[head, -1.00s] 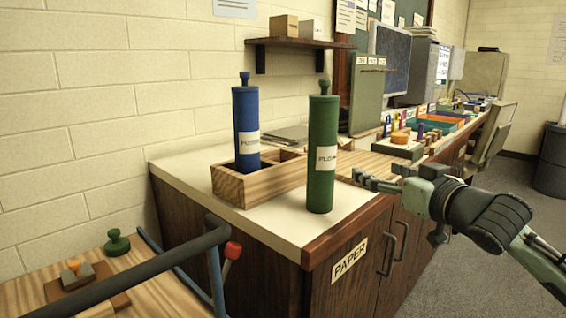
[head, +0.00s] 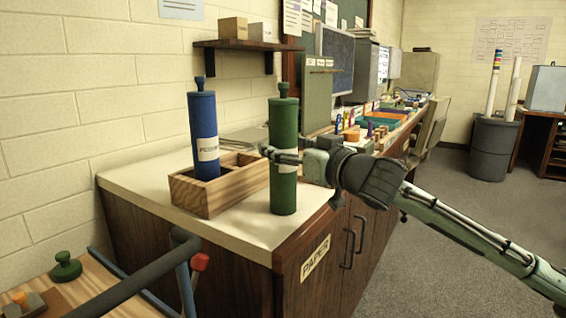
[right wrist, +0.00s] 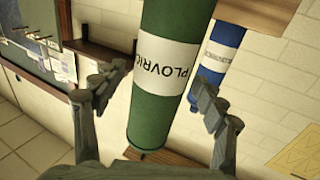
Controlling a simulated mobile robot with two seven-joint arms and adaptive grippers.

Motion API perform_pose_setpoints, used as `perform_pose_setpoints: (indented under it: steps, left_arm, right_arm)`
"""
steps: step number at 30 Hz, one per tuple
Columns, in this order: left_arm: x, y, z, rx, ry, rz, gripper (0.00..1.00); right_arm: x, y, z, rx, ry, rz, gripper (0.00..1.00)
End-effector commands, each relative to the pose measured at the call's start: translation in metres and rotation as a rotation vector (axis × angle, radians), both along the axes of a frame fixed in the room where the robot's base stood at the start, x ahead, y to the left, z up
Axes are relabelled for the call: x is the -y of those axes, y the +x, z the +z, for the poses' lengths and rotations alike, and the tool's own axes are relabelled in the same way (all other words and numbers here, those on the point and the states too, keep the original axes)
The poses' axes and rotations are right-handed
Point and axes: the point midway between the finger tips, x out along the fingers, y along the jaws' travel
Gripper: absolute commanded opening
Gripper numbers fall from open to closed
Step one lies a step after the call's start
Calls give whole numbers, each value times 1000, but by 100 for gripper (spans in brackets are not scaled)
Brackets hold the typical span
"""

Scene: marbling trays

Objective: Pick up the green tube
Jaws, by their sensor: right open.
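The green tube (head: 283,120) stands upright on the pale countertop (head: 240,228), right of the wooden box, with a knob on top and a white label. My right gripper (head: 275,155) is at the tube's middle height, its fingers overlapping the tube. In the right wrist view the green tube (right wrist: 165,85) shows between the two spread fingers (right wrist: 162,80), with gaps visible, its label reading upside down. The gripper is open and does not visibly hold the tube. My left gripper is not in view.
A blue tube (head: 203,120) stands in the wooden box (head: 203,204) left of the green tube. A cart (head: 95,296) with a dark handle is at lower left. Trays and small items (head: 375,127) line the counter behind. Open floor (head: 440,230) lies to the right.

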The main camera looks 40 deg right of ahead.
Motion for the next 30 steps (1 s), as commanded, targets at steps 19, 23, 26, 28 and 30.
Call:
perform_pose_setpoints:
  steps: [19, 23, 26, 28, 30]
  left_arm:
    - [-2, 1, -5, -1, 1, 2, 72]
    - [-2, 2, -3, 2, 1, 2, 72]
    - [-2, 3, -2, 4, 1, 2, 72]
    - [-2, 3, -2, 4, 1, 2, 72]
    - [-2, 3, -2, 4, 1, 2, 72]
  right_arm:
    - [0, 7, 0, 0, -2, 0, 36]
    - [0, 7, 0, 0, -2, 0, 20]
    - [0, 7, 1, 2, -2, 0, 15]
    - [0, 7, 1, 2, -2, 0, 14]
    - [0, 7, 1, 2, -2, 0, 14]
